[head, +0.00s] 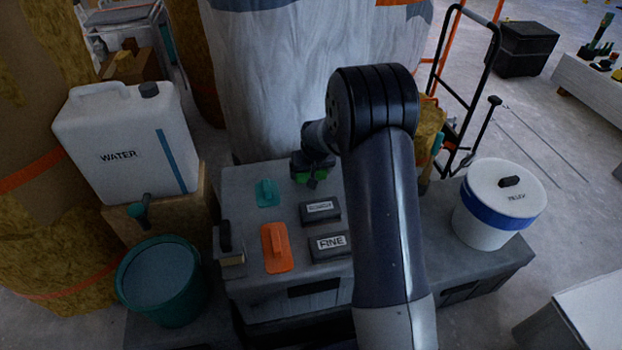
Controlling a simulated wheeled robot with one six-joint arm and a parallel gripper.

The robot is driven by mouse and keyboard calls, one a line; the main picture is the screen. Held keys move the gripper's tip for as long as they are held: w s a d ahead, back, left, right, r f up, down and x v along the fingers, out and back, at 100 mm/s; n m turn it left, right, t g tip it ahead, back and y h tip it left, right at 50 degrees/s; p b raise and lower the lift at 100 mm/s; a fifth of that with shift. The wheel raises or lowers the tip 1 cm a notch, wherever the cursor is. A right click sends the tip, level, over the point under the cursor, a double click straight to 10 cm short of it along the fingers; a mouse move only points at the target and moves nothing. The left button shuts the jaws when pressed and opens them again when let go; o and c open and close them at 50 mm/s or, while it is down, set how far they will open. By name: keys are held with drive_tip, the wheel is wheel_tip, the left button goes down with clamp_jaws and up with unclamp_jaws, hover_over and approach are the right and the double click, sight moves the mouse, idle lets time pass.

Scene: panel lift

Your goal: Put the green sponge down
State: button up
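My gripper (312,170) is small and dark in the head view, over the back right part of the grey case's top (235,185). A bright green piece, which looks like the green sponge (302,178), shows at its fingers, on both sides of a dark finger. The gripper appears shut on it. Most of the sponge is hidden, and I cannot tell whether it touches the case top or hangs just above it.
On the case lie a teal float (267,193), an orange float (274,248), a brush (230,250) and two dark blocks, one labelled FINE (329,246). A teal bucket (160,280) and water canister (125,140) stand left, a white tub (498,205) right. My arm hides the case's right side.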

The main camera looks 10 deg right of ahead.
drive_tip(key=shift+f, duration=1.4)
drive_tip(key=shift+f+b, duration=0.15)
drive_tip(key=shift+b, duration=0.15)
drive_tip(key=o, duration=0.8)
drive_tip(key=shift+o, duration=0.2)
drive_tip(key=shift+r, duration=0.35)
drive_tip(key=p+v, duration=0.2)
drive_tip(key=v, duration=0.9)
drive_tip(key=shift+s+r, duration=0.2)
drive_tip(key=shift+r, duration=0.1)
